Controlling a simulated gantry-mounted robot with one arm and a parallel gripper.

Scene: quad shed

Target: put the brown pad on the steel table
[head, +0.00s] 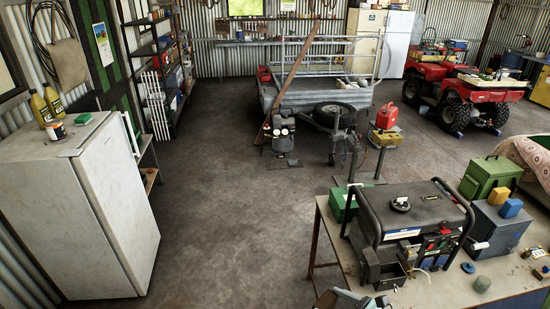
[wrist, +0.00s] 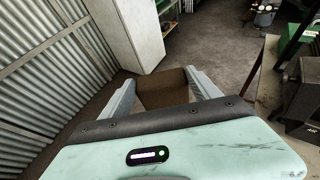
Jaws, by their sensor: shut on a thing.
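My gripper (wrist: 163,80) is shut on the brown pad (wrist: 162,90), which sits between its two pale fingers in the wrist view. The pad is flat-faced and plain brown; its near end is hidden behind the gripper body. That table (head: 440,293), with a worn pale top and thin metal legs, looks like the steel table. Its edge also shows at the right of the wrist view (wrist: 268,50).
A generator (head: 415,215), a green box (head: 343,204), a green canister (head: 487,178) and a grey box (head: 497,229) crowd the table. Its front strip holds small items with bare gaps. A white fridge (head: 85,210) stands left. Open floor (head: 225,190) lies between.

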